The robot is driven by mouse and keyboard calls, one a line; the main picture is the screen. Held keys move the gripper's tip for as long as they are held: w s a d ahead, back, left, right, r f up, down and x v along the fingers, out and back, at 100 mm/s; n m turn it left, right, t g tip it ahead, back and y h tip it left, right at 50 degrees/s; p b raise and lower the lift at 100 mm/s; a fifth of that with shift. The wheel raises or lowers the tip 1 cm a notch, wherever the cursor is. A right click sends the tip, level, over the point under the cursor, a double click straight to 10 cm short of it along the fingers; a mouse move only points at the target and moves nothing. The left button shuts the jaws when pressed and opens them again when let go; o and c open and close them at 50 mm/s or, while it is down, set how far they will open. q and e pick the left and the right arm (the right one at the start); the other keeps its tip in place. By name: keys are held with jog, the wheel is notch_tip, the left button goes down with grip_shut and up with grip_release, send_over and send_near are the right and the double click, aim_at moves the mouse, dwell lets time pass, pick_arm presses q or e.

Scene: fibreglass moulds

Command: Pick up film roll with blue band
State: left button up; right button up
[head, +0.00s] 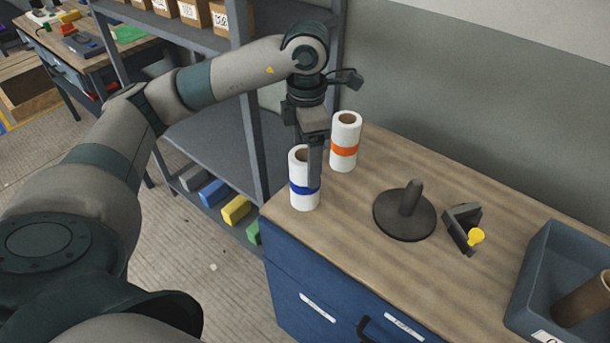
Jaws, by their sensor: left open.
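The white film roll with the blue band (298,190) stands upright on the wooden top of a blue cabinet, near its left corner. My left gripper (314,165) points down right at this roll. A grey finger overlaps the roll's right side in the picture. The gripper is open; the other finger is hidden, and I cannot tell whether it touches the roll. A second white film roll with an orange band (345,143) stands upright just behind and to the right. My right gripper is out of view.
A dark round base with a post (405,212) and a small clamp with a yellow knob (463,229) stand right of the rolls. A grey bin (533,271) holds a brown tube at right. A grey shelf rack (251,130) stands close at left.

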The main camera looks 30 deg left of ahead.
aim_at(303, 198)
pick_arm(q)
notch_tip(303, 198, down, 2)
jog(key=shift+a+f+p, duration=0.1)
jog(key=shift+f+p, duration=0.15)
jog(key=shift+p, duration=0.4)
notch_tip(303, 198, down, 3)
jog(key=shift+a+f+p, duration=0.1)
jog(key=shift+a+p, duration=0.05)
jog(key=shift+p, duration=0.55)
jog(key=shift+f, duration=0.4)
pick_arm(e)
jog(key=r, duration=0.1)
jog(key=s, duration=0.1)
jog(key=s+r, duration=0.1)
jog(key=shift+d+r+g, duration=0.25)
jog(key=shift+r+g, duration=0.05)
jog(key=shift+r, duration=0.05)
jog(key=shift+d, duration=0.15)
pick_arm(q)
jog(key=shift+w, duration=0.1)
jog(key=c, duration=1.5)
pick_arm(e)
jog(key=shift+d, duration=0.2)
